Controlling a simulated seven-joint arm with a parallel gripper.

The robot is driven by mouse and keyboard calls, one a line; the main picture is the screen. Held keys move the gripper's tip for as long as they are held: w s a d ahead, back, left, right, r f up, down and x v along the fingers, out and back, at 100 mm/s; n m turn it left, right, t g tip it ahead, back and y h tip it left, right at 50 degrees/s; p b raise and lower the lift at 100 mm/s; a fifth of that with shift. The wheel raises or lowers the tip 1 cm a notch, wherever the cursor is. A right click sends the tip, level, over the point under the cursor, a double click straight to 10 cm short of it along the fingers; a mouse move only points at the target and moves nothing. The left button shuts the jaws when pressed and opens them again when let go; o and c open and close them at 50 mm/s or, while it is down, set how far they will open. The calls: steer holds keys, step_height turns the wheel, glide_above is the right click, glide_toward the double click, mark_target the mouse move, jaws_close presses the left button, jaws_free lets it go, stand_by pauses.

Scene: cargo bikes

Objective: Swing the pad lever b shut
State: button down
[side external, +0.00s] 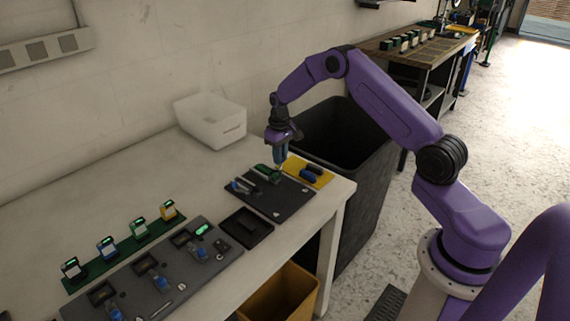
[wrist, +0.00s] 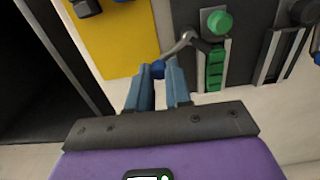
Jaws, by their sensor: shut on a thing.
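My gripper (wrist: 158,72) has its blue fingers closed around the blue end knob of a bent grey lever (wrist: 183,42) in the wrist view. The lever runs from the knob up and right toward a dark pivot beside a ribbed green pad (wrist: 215,69). A round green knob (wrist: 219,22) sits just above the pad on the grey plate. No letter shows on the lever, so I cannot read which one it is. In the side external view my gripper (side external: 281,166) points down at the far edge of the dark fixture board (side external: 284,201), beside its green part (side external: 264,169).
A yellow plate (wrist: 113,30) with dark blue-black parts lies close beside the gripper. A second slotted fixture (wrist: 279,52) is to the right. A white bin (side external: 212,122) stands at the back of the table, and a large black bin (side external: 345,140) stands beyond the table's end.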

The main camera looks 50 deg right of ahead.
steer(key=shift+a+f, duration=0.4)
steer(key=shift+f, duration=0.15)
steer(key=shift+w+a, duration=0.45)
steer(key=shift+a, duration=0.2)
steer(key=shift+w+a, duration=0.2)
steer(key=shift+a, duration=0.35)
steer(key=shift+w+a, duration=0.1)
steer(key=shift+a, duration=0.05)
steer(key=c, duration=1.2)
jaws_free()
steer(key=shift+o, duration=0.2)
